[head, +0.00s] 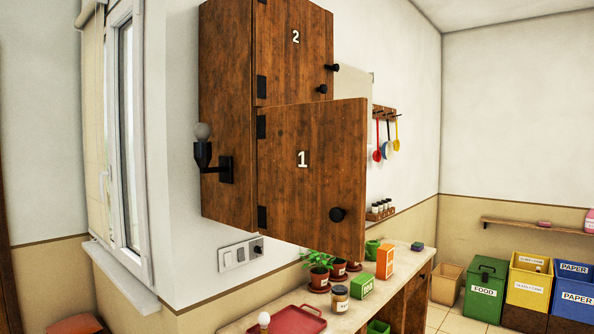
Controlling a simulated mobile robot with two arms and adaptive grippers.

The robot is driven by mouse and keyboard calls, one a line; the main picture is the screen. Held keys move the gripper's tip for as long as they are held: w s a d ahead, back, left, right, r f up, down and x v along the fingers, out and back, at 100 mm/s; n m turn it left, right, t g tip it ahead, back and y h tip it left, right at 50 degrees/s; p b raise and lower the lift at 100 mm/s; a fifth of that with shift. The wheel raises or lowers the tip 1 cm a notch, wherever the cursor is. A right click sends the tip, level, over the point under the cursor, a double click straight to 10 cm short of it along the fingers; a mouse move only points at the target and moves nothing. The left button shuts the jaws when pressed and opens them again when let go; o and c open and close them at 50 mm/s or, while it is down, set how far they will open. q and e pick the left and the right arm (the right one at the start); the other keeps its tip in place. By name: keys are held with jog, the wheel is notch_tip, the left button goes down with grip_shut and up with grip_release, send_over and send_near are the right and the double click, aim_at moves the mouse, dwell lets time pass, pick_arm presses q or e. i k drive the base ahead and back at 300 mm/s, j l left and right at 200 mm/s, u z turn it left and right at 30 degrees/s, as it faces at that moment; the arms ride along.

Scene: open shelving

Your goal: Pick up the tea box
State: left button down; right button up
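Two boxes stand on the counter (262,322) at the lower middle of the head view. One is a low green box (362,288) with pale lettering too small to read. The other is a taller orange box (385,262) behind it and to the right. I cannot tell for certain which is the tea box. Neither of my grippers is in view.
Cabinet door 1 (318,190) is swung open above the counter; door 2 (297,55) is above it. A jar (340,299), potted plants (318,278), a red tray (292,322) and a green mug (372,250) surround the boxes. Labelled bins (485,290) stand at right.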

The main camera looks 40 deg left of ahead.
aim_at(360, 288)
jog(key=u, duration=0.5)
jog(key=i+l+u, duration=0.3)
jog(key=i+u, duration=0.15)
jog(key=i+l+u, duration=0.5)
jog(key=k+j, duration=0.1)
